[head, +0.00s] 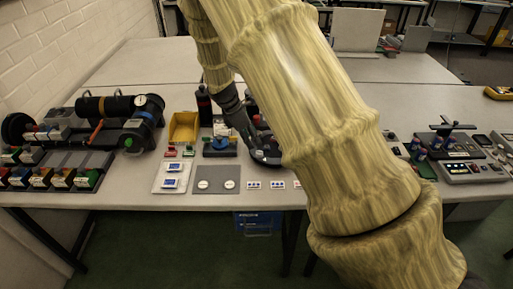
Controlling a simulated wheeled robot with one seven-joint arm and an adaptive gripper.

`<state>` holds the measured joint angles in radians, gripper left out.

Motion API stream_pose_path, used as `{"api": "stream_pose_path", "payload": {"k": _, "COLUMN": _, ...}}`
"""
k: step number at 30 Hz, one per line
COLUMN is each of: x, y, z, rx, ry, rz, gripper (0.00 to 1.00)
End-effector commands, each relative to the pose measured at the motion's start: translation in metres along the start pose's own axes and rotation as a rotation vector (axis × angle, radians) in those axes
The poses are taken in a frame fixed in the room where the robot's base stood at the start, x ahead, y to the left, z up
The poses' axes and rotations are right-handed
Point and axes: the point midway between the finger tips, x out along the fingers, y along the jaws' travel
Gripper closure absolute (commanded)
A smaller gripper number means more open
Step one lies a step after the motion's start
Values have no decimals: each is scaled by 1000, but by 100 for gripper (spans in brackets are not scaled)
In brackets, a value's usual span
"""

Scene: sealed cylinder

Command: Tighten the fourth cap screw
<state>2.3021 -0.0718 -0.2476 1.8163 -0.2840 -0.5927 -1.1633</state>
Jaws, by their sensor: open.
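A black cylinder assembly (105,107) with a round white gauge (140,100) lies at the left of the bench. No cap screw can be told apart at this size.
A yellow bin (184,127) and a dark bottle (204,106) stand behind the fixture. Several coloured blocks sit at the front left. A grey plate (216,187) with two white discs lies near the front edge. Devices (470,171) crowd the right. The back of the bench is clear.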

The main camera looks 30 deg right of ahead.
Motion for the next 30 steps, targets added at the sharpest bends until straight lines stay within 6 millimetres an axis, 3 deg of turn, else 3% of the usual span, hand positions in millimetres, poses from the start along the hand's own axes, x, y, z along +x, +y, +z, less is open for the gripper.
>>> {"api": "stream_pose_path", "payload": {"k": 15, "x": 64, "y": 1, "z": -3, "rx": -3, "ry": 1, "rz": -1, "gripper": 54}}
{"api": "stream_pose_path", "payload": {"k": 30, "x": 78, "y": 2, "z": -4, "rx": -4, "ry": 1, "rz": 1, "gripper": 54}}
